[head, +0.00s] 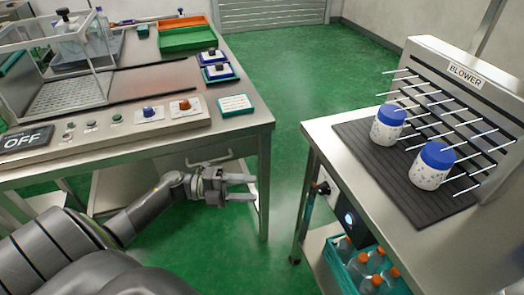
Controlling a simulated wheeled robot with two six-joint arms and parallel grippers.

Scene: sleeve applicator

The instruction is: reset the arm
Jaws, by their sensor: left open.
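My left arm (145,212) comes in from the lower left. My left gripper (240,188) is open and empty, with its two fingers pointing right. It hangs in front of the left steel table, below the tabletop's front edge. My right gripper does not show in the head view.
The left table (235,128) carries an OFF display (25,139), knobs, and green (187,39) and orange trays. On the right table (325,145), two blue-capped bottles (388,125) stand on a black mat before the BLOWER unit (465,78). Green floor (290,100) lies between.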

